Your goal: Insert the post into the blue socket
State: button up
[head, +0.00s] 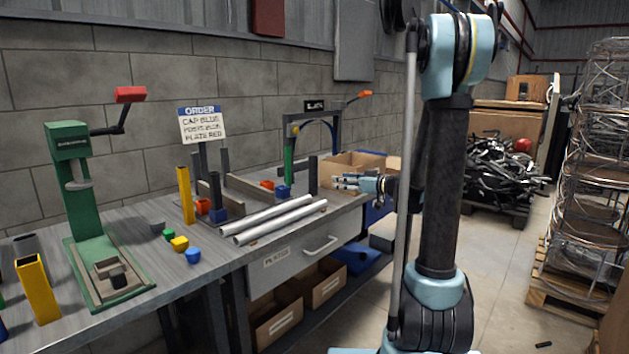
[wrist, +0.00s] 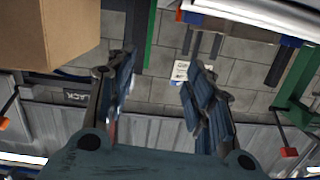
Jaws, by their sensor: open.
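My gripper (head: 338,181) reaches in from the right over the table's right part, in front of the cardboard box. In the wrist view my gripper (wrist: 158,72) has its fingers spread with nothing between them. Which is the socket I cannot tell. Upright candidates for the post are a yellow post (head: 186,195) and a dark post (head: 313,175) just left of my gripper. None touches the gripper visibly.
Two silver tubes (head: 280,220) lie along the front edge. A green press (head: 75,200) stands left, with small coloured caps (head: 180,244) near it. The order card (head: 202,125) stands behind. An open cardboard box (head: 352,165) is behind my gripper.

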aim_at(316, 171)
jog(key=shift+t+y, duration=0.4)
jog(key=shift+t, duration=0.2)
jog(key=w+a, duration=0.2)
jog(key=w, duration=0.1)
jog(key=w+a, duration=0.3)
jog(key=w, duration=0.1)
jog(key=w+a, duration=0.3)
jog(key=w, duration=0.1)
jog(key=shift+a+r, duration=0.1)
jog(key=shift+a, duration=0.15)
jog(key=shift+x, duration=2.6)
jog(key=shift+c, duration=0.5)
grip_shut()
